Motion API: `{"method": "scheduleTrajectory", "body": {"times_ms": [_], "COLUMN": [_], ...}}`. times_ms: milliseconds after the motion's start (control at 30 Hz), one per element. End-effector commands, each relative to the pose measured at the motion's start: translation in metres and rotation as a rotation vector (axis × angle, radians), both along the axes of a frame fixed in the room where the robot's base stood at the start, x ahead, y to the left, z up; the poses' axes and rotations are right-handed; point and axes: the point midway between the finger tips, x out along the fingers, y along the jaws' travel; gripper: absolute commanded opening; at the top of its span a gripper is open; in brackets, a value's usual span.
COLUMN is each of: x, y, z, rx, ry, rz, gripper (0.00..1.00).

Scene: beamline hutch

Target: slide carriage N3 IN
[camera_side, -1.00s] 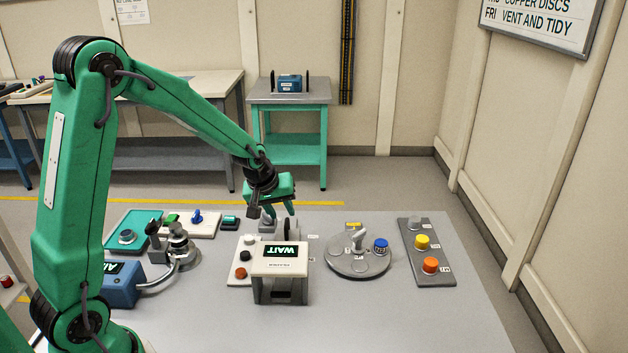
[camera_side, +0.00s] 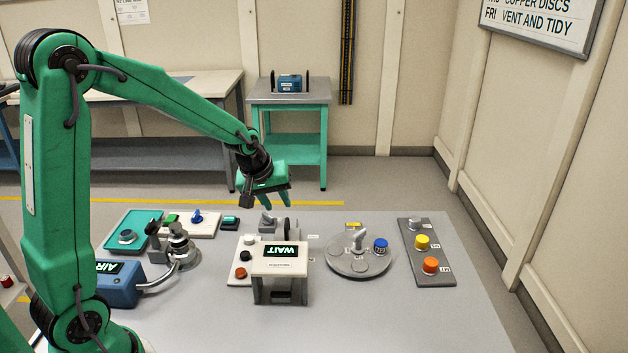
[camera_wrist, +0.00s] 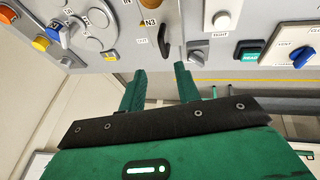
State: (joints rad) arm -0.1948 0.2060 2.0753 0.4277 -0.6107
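The N3 slide has a grey carriage block (camera_side: 272,230) with an upright black fin (camera_side: 287,228), behind the box marked WAIT (camera_side: 279,257). In the wrist view the dark fin (camera_wrist: 164,38) stands beside the OUT label (camera_wrist: 143,41); the N3 label (camera_wrist: 150,21) and IN label (camera_wrist: 128,2) are higher up. My gripper (camera_side: 277,206) is above and behind the fin, fingers pointing down. In the wrist view its two green fingers (camera_wrist: 160,72) are apart with nothing between them. The carriage's lower front is hidden by the box.
A grey knob (camera_side: 267,218) stands just left of the fin. A round turntable (camera_side: 345,263) with a blue knob (camera_side: 381,245) is to the right, then a button panel (camera_side: 437,273). An AIR box (camera_side: 110,285) and a valve are at left. Bare table lies in front.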

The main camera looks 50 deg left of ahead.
Motion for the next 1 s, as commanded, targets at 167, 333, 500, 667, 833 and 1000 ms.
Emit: {"method": "scheduleTrajectory", "body": {"times_ms": [167,333,500,667,833,1000], "x": [0.001,0.003,0.008,0.015,0.022,0.028], "y": [0.001,0.002,0.004,0.006,0.009,0.010], "z": [-0.001,-0.008,-0.021,-0.036,-0.052,-0.064], "rx": [0.001,0.001,0.001,0.002,0.003,0.004], "ry": [0.001,0.002,0.003,0.002,0.001,0.001], "rz": [0.000,0.000,0.001,0.001,0.001,0.002], "gripper": [0.33,0.33,0.33,0.33,0.33,0.33]}}
